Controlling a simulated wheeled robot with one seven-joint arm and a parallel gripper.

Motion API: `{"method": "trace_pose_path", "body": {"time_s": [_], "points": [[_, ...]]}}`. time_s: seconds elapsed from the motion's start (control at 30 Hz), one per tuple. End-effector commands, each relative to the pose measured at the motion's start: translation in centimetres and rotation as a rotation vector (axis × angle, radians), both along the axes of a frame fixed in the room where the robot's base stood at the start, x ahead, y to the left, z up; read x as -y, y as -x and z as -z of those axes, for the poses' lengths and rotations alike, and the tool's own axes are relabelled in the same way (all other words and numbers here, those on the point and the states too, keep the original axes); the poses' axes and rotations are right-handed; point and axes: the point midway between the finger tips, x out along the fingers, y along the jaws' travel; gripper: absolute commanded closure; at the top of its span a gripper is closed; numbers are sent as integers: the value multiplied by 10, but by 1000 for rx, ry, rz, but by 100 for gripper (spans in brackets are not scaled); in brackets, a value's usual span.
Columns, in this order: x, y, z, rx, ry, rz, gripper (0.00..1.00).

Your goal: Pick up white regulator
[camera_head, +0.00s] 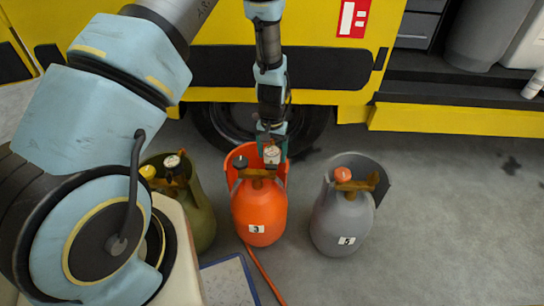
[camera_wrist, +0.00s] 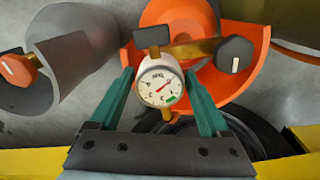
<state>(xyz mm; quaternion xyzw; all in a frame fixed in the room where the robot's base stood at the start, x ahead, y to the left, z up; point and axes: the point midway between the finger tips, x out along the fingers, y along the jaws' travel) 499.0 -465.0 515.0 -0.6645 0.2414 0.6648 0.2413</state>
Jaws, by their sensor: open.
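The white regulator (camera_head: 271,154) has a round dial gauge and sits on the brass valve at the top of the orange cylinder (camera_head: 262,212). In the wrist view, the regulator (camera_wrist: 160,84) faces me with its dial and red needle showing. My gripper (camera_head: 272,147) is above the orange cylinder, at the regulator. In the wrist view, the teal fingers of my gripper (camera_wrist: 160,76) are open, one on each side of the regulator. Gaps show between the fingers and the gauge. A dark block is at the far side of the gauge.
A grey cylinder (camera_head: 343,218) with an orange knob stands to the right. An olive-green cylinder (camera_head: 199,218) with a gauge stands to the left, partly behind my arm. A yellow vehicle (camera_head: 440,118) with a dark tyre is behind. Grey floor is clear at right.

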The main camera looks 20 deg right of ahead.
Motion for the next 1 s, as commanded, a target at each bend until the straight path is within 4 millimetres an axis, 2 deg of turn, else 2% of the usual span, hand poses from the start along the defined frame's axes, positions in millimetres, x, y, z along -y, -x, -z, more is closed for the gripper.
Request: {"method": "trace_pose_path", "body": {"time_s": [0.1, 0.2, 0.47, 1.0], "points": [[-1, 1, 18, -2, -1, 0, 20], [0, 1, 25, 0, 0, 0, 20], [0, 1, 26, 1, 1, 0, 21], [0, 1, 26, 0, 0, 0, 82]]}}
